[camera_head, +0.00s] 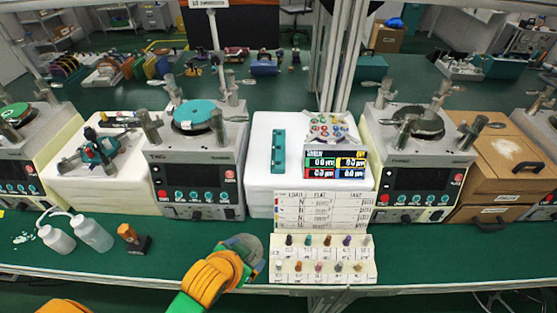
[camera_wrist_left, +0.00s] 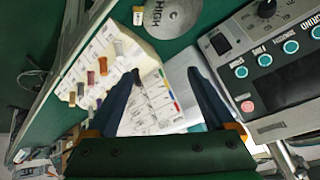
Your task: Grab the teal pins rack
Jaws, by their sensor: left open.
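A narrow teal rack (camera_head: 279,150) lies on the left part of a white block (camera_head: 262,192), between two lapping machines. I cannot make out separate pins in it. My left arm comes in from the lower left, and its gripper (camera_head: 243,248) is low over the front of the bench, in front of the block and apart from the rack. In the left wrist view the dark fingers of the left gripper (camera_wrist_left: 164,78) are spread with nothing between them. The rack is not clearly visible in that view. My right gripper is not in view.
A stepped white stand (camera_head: 322,279) with several coloured pegs sits right of my left gripper, below a label card (camera_head: 322,211). A coloured display box (camera_head: 336,163) stands right of the rack. Lapping machines (camera_head: 196,160) (camera_head: 425,160) flank the block. Bottles (camera_head: 92,234) stand at left.

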